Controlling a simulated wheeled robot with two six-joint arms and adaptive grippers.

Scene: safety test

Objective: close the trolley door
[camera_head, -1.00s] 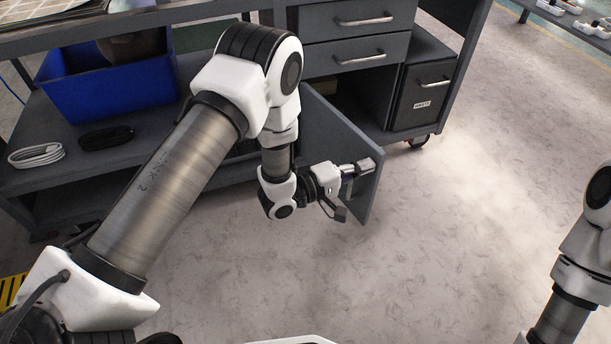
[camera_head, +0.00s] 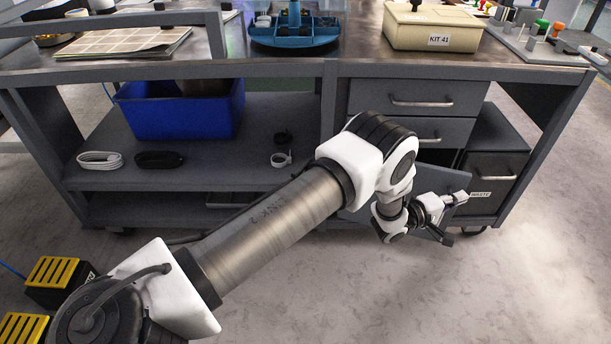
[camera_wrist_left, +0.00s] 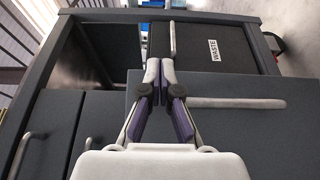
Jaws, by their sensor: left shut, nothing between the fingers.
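The trolley door (camera_head: 460,210) is a dark grey panel low on the trolley, below the drawers. It stands ajar, swung outward, and my arm hides part of it in the head view. In the left wrist view the door (camera_wrist_left: 235,140) fills the lower right, with a long pale bar handle (camera_wrist_left: 240,104). My left gripper (camera_head: 458,197) is in front of the door near its free edge. Its fingers (camera_wrist_left: 159,70) are shut and empty in the left wrist view; whether they touch the door is unclear. My right gripper is out of view.
A waste bin (camera_head: 496,175) sits in the bay right of the door. Drawers (camera_head: 420,97) are above. A blue crate (camera_head: 180,118) and cables (camera_head: 100,160) lie on the left shelf. The floor in front (camera_head: 400,290) is clear.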

